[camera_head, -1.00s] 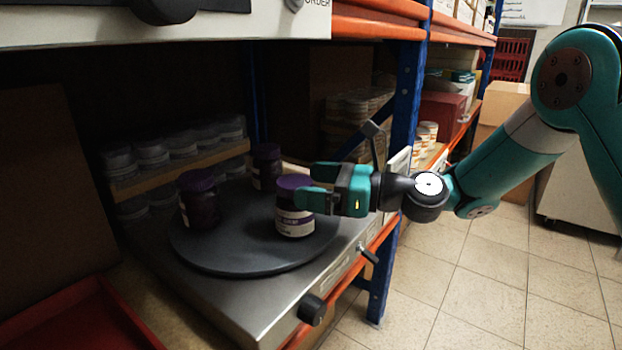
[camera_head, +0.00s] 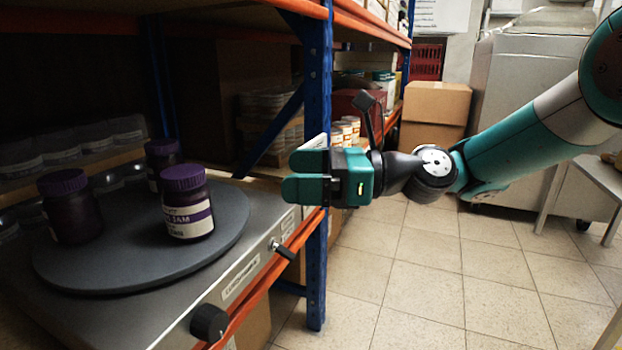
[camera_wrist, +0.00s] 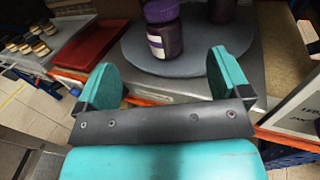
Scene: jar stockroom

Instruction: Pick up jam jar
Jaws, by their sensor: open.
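A jam jar (camera_head: 187,203) with a purple lid and a white and purple label stands upright on a round dark turntable (camera_head: 110,284). Two more purple-lidded jars stand on it, one at the left (camera_head: 70,207) and one behind (camera_head: 161,160). My gripper (camera_head: 296,176) is open and empty, to the right of the front jar and apart from it. In the wrist view the labelled jar (camera_wrist: 163,35) shows beyond and between the spread fingers (camera_wrist: 170,85). Part of another jar (camera_wrist: 221,10) shows at the top edge there.
The turntable sits on a metal base with black knobs (camera_head: 209,322). A blue rack post (camera_head: 317,190) stands close behind my gripper. A red tray (camera_wrist: 92,48) lies left of the turntable in the wrist view. Tiled floor (camera_head: 420,270) is open at the right.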

